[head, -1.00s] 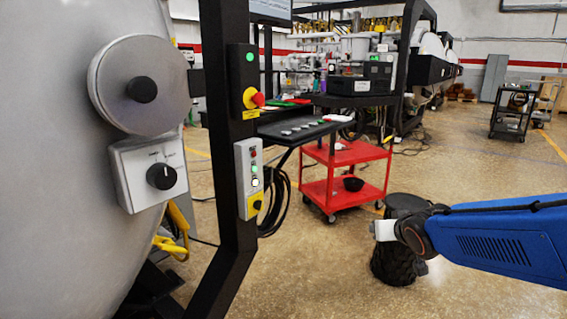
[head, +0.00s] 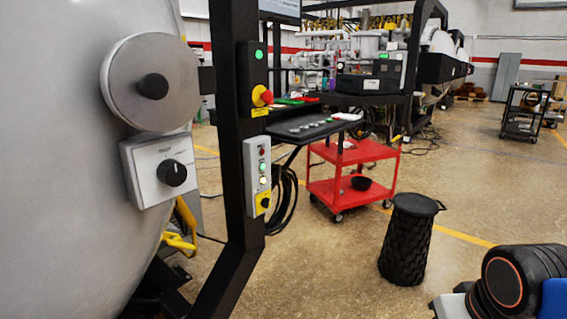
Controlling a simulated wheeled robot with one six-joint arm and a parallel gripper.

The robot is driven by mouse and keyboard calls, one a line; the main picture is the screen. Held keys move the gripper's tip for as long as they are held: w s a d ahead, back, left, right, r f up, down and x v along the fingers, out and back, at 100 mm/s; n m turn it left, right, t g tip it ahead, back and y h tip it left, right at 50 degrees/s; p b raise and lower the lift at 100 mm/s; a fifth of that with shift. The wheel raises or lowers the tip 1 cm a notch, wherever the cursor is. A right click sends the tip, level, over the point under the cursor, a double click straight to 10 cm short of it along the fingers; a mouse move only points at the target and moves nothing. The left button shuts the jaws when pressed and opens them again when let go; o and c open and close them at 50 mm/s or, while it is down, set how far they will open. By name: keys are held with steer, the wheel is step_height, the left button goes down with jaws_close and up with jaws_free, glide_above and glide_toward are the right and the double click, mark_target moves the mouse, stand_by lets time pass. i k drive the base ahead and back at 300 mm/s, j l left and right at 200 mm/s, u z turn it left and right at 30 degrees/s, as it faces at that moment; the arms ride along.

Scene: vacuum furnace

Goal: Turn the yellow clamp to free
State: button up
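Yellow parts (head: 180,241) show low at the left, partly hidden behind the curved edge of the grey furnace door (head: 60,200). They look like the yellow clamp, but I cannot tell its exact shape or setting. My arm shows only at the lower right, as dark rounded joints and blue covers. My gripper is out of the picture, well away from the yellow parts.
A black post (head: 235,150) with a control box (head: 257,175) stands right of the furnace. A red cart (head: 350,190) and a dark patterned bin (head: 408,245) stand beyond. The floor between post and bin is clear.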

mark_target(174, 241)
steer(key=i+u, duration=0.1)
steer(key=u, duration=0.25)
steer(key=i+u, duration=0.1)
steer(key=u, duration=0.25)
steer(key=i+l+u, duration=0.25)
steer(key=i+l, duration=0.45)
steer(key=i+l+u, duration=0.3)
steer(key=i+l, duration=0.35)
steer(key=l, duration=0.15)
